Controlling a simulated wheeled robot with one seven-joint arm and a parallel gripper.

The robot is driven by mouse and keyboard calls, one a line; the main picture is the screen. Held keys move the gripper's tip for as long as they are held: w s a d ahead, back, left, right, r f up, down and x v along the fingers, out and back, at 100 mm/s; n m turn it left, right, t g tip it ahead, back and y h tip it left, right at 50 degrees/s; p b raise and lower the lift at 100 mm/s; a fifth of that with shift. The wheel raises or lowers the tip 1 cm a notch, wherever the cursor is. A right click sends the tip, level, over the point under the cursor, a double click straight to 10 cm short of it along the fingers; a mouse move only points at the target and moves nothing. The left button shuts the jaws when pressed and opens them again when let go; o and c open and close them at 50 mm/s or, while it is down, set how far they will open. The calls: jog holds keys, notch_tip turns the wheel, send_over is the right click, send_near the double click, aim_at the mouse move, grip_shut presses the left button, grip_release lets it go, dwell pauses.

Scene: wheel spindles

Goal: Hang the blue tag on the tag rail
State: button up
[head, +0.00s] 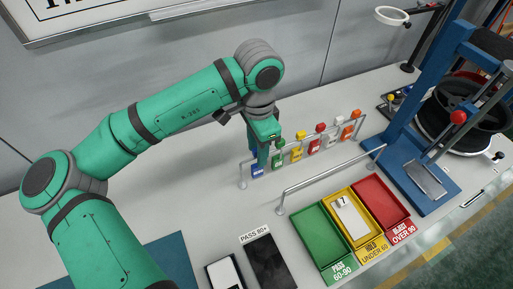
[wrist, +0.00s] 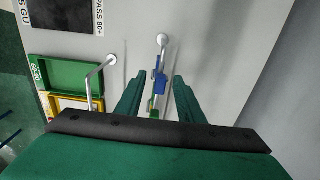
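The blue tag (head: 257,171) hangs at the left end of the back rail (head: 243,176), which carries a row of several coloured tags. In the wrist view the blue tag (wrist: 158,76) lies between my two fingers, near the rail's end post. My gripper (head: 263,158) points down at this tag and hides part of it. In the wrist view my gripper (wrist: 158,82) is open, with a gap to the tag on both sides. A second, bare rail (head: 322,174) stands in front of the back rail. It also shows left of my fingers in the wrist view (wrist: 93,79).
Green (head: 312,232), yellow (head: 339,203) and red (head: 390,190) trays lie in front of the bare rail. A small white item (head: 349,214) is in the yellow tray. A blue stand (head: 408,152) with a wheel is at the right.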

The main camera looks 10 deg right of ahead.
jog(key=shift+o, duration=0.4)
jog(key=shift+w+r, duration=0.1)
jog(key=shift+r, duration=0.2)
notch_tip(320, 180, up, 10)
jog(key=shift+s, duration=0.2)
